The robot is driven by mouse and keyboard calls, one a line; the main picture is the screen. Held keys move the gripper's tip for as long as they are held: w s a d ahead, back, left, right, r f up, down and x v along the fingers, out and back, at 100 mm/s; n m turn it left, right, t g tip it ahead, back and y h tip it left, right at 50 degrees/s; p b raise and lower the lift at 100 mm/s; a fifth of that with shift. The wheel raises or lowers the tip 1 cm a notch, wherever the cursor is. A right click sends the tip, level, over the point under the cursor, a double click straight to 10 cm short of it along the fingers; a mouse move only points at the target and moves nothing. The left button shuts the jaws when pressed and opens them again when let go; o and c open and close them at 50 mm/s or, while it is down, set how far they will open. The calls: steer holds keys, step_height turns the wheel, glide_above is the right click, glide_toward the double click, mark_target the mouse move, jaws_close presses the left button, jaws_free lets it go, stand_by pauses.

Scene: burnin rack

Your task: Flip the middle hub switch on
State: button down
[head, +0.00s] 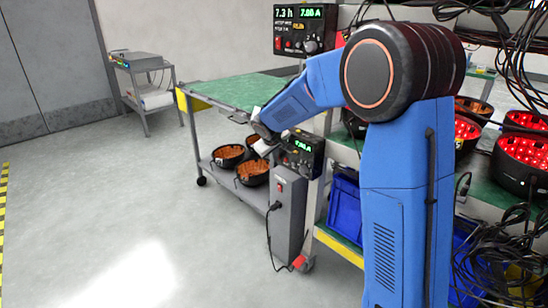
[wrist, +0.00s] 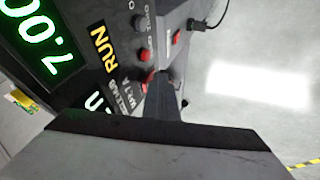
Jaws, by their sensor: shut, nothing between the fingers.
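My gripper (head: 272,140) is shut and empty, at the left side of a black hub panel (head: 304,155) with a green 7.00 A display. In the wrist view the narrow fingertips (wrist: 162,82) reach the panel's edge, close beside a red switch (wrist: 147,80); I cannot tell whether they touch it. Another red button (wrist: 144,55) and a black knob (wrist: 138,23) sit along the same panel. A yellow RUN label (wrist: 98,45) shows by the green digits (wrist: 42,50). The switch's on or off position is unclear.
A second black panel (head: 305,30) is mounted higher up. A grey box (head: 289,210) with a red switch and a cable stands below. Black bowls (head: 228,156) sit on the cart's lower shelf. Loose cables hang at right. The floor at left is clear.

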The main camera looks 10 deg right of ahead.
steer(key=shift+r, duration=0.8)
